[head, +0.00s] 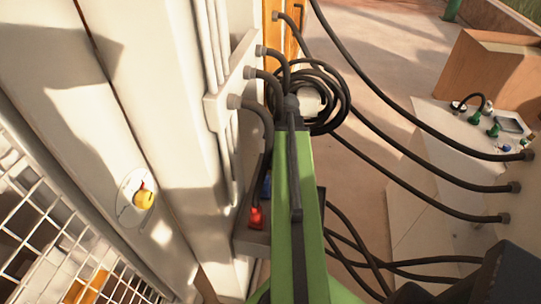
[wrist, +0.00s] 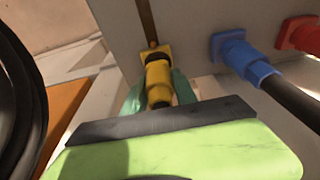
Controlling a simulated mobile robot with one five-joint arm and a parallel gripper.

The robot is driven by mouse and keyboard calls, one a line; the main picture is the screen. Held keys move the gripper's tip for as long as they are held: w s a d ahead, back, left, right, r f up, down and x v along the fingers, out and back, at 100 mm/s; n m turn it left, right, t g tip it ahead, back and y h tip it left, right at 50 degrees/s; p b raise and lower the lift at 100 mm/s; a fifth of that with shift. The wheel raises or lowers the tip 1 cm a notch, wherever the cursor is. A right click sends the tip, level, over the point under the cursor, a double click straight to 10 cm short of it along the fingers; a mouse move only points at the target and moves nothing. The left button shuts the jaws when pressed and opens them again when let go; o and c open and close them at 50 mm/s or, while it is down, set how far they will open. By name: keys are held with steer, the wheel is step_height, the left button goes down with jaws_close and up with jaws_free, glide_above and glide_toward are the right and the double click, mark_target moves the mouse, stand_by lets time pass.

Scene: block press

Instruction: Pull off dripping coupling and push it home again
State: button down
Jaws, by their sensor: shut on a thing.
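A yellow coupling (wrist: 158,76) with a dark hose end sits at the grey panel (wrist: 205,22) in the wrist view. It meets a yellow square socket (wrist: 155,53), and I see no clear gap between them. A brown streak (wrist: 147,18) runs on the panel at this socket, like a leak trace. My gripper (wrist: 159,90) is shut on the yellow coupling, with a teal finger on each side. In the head view my green arm hides the gripper and the yellow coupling.
A blue coupling (wrist: 240,57) and a red coupling (wrist: 300,34) sit to the right on the same panel. Dark hose (wrist: 20,100) fills the wrist view's left edge. In the head view, hoses (head: 400,115) span to a pale cabinet (head: 440,190); a wire fence (head: 50,215) stands left.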

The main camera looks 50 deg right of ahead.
steer(key=shift+f+b, duration=0.35)
steer(key=c, duration=0.9)
jaws_free()
steer(key=shift+r, duration=0.15)
steer(key=p+v, duration=1.7)
steer(key=shift+a, duration=0.1)
steer(key=b+x, duration=1.7)
steer(key=shift+f, duration=0.25)
